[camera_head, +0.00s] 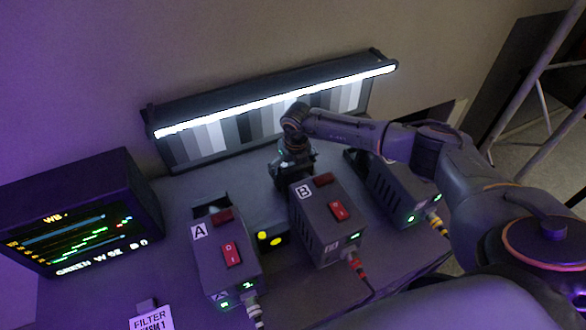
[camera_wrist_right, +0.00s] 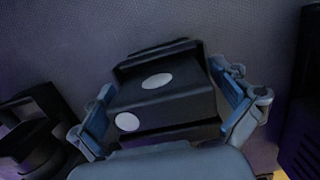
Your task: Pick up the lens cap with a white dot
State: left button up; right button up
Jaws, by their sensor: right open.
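A dark, blocky piece (camera_wrist_right: 185,103) with two white dots, one on its upper face and one lower at the left, lies between the fingers of my right gripper (camera_wrist_right: 161,80) in the right wrist view. I take it for the lens cap with a white dot. The fingers stand open on both sides of it, and I cannot tell whether either touches it. In the head view my right gripper (camera_head: 292,172) points down at the table behind box B, and the piece is not clear there. My left gripper is out of view.
Box A (camera_head: 222,262), box B (camera_head: 325,225) and a third box (camera_head: 395,190) with cables stand in front. A dark piece with yellow dots (camera_head: 270,239) lies between A and B. A lit grey-scale chart (camera_head: 275,115) stands behind, a monitor (camera_head: 80,215) at left.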

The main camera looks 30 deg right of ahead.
jog(key=shift+c, duration=0.4)
jog(key=c, duration=1)
jog(key=shift+r, duration=0.15)
